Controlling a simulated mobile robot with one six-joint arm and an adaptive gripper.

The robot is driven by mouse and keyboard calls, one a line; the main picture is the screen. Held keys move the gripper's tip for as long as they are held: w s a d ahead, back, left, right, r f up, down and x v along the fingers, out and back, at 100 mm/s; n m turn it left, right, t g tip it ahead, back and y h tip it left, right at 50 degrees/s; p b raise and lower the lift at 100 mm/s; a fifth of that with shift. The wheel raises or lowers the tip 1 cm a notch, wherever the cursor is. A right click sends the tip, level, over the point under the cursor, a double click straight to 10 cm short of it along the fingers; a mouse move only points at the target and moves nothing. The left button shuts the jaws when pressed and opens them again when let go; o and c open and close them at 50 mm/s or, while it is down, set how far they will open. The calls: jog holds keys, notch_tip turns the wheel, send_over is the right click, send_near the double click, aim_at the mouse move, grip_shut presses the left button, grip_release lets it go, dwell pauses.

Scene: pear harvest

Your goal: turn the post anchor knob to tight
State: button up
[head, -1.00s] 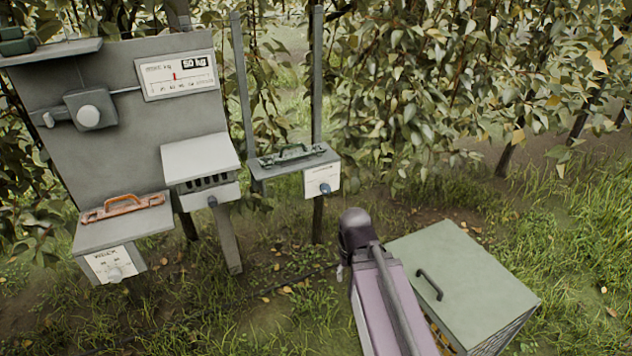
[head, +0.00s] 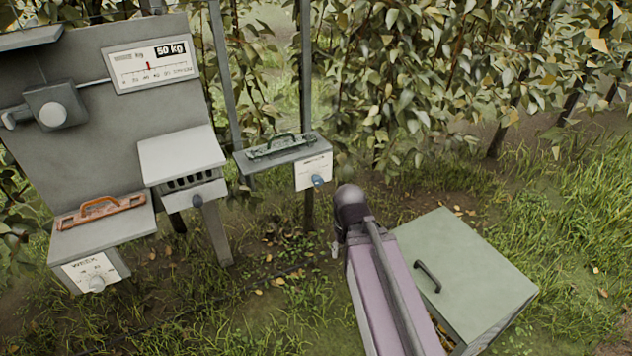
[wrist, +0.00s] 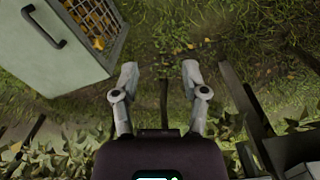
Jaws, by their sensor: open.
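A small box on a post (head: 284,155) carries a white label plate with a blue knob (head: 317,181), which fits the post anchor knob. Its label and setting are too small to read. In the head view, my purple arm stands right of the box, apart from the knob; my gripper cannot be made out there. In the wrist view, my gripper (wrist: 159,76) is open and empty, its two fingers spread above grass and soil. The knob cannot be made out in the wrist view.
A grey board with a 50 kg gauge (head: 150,65) and a round knob (head: 52,114) stands left. Below are a slotted box (head: 181,158) and a box with an orange-handled lid (head: 103,228). A green-topped crate (head: 465,262) stands right of my arm. Leafy trees fill the back.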

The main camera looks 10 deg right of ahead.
jog(key=o, duration=0.3)
jog(key=shift+o, duration=0.7)
jog(key=shift+w+f, duration=0.1)
jog(key=shift+f, duration=0.05)
jog(key=w+a+f+n+t+y+b, duration=0.3)
jog(key=w+t+y+b, duration=0.1)
jog(key=w+b, duration=0.3)
jog(key=w+a+f+n+t+y+b, duration=0.2)
jog(key=w+a+f+t+y+b, duration=0.15)
jog(key=w+b, duration=0.35)
jog(key=w+d+m+t+h+b, duration=0.1)
jog(key=w+d+t+b, duration=0.8)
jog(key=d+b, duration=0.1)
jog(key=shift+w+r+h+b, duration=0.3)
jog(key=shift+h+b, duration=0.05)
jog(key=shift+b, duration=0.05)
jog(key=shift+a+t, duration=0.1)
jog(key=shift+t, duration=0.15)
